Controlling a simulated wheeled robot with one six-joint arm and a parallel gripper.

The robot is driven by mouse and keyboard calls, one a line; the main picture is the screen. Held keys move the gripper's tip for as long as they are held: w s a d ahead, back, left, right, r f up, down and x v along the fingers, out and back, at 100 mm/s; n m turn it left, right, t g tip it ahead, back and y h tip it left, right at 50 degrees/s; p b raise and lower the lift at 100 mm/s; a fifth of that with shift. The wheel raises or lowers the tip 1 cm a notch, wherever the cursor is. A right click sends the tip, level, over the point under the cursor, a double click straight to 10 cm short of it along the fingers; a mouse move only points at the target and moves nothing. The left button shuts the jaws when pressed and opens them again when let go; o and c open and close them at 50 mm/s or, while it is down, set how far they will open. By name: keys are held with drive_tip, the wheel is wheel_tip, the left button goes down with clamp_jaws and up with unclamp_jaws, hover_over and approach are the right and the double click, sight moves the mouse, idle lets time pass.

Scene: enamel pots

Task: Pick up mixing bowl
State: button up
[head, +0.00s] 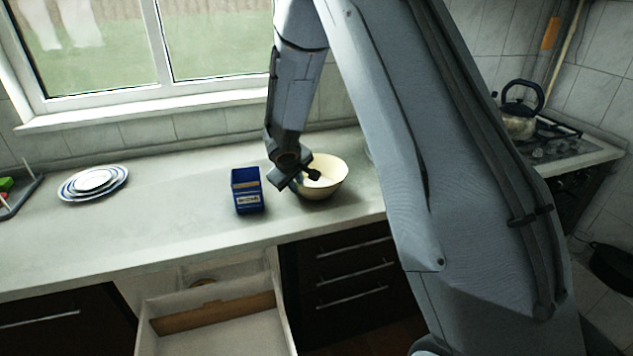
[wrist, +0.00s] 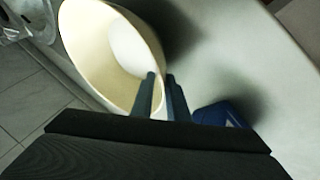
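The mixing bowl (head: 333,184) is cream-coloured and stands on the counter below the window, right of the blue box. In the wrist view the bowl (wrist: 88,42) fills the upper left, with a pale patch inside it. My gripper (head: 307,178) is at the bowl's near left side, partly hiding it. In the wrist view the two fingers of my gripper (wrist: 163,92) are close together at the bowl's rim, one inside and one outside. I cannot tell whether they press on the wall.
A blue box (head: 246,191) stands just left of my gripper; it also shows in the wrist view (wrist: 217,115). Stacked plates (head: 93,182) lie further left on the counter (head: 170,215). A kettle (head: 518,120) stands on the stove at right. A drawer (head: 215,325) is open below.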

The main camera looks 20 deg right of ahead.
drive_tip(key=shift+p+x, duration=0.35)
drive_tip(key=shift+x, duration=1.1)
drive_tip(key=shift+c, duration=0.4)
clamp_jaws()
drive_tip(key=shift+a, duration=0.1)
wheel_tip(320, 180, up, 10)
idle(0.7)
drive_tip(key=shift+s, duration=0.1)
idle(2.0)
